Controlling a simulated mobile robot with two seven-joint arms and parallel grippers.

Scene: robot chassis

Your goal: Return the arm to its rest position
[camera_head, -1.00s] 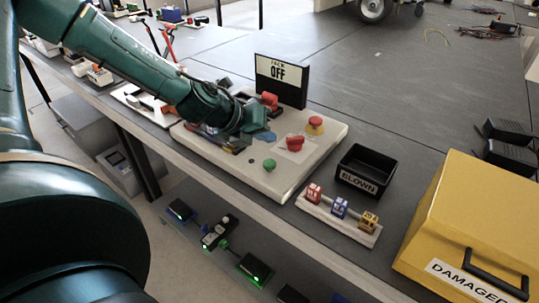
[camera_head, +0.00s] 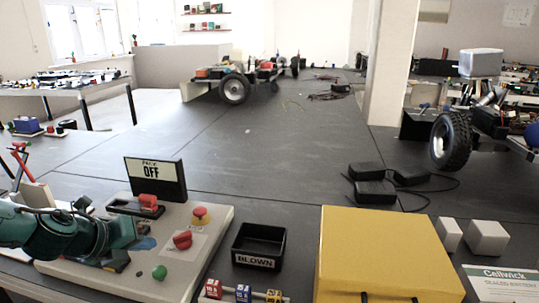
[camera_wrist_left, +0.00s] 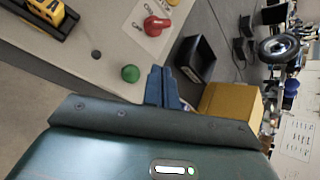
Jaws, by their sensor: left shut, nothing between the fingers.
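My left arm comes in from the left, and my left gripper (camera_head: 143,243) is over the left part of a light control panel (camera_head: 205,247). Its blue fingers (camera_wrist_left: 163,88) are shut and empty in the wrist view. A red knob (camera_head: 182,240) is just right of the fingertips, and a green button (camera_head: 159,272) is nearer the front; both also show in the wrist view, the knob (camera_wrist_left: 157,25) and the button (camera_wrist_left: 130,73). The gripper appears apart from both. A sign reading OFF (camera_head: 155,178) stands behind the panel. My right gripper is not in view.
A red mushroom button (camera_head: 200,215) is on the panel. To the right are a black tray labelled BLOWN (camera_head: 258,262), a rack of small coloured blocks (camera_head: 243,293) and a large yellow box (camera_head: 385,255).

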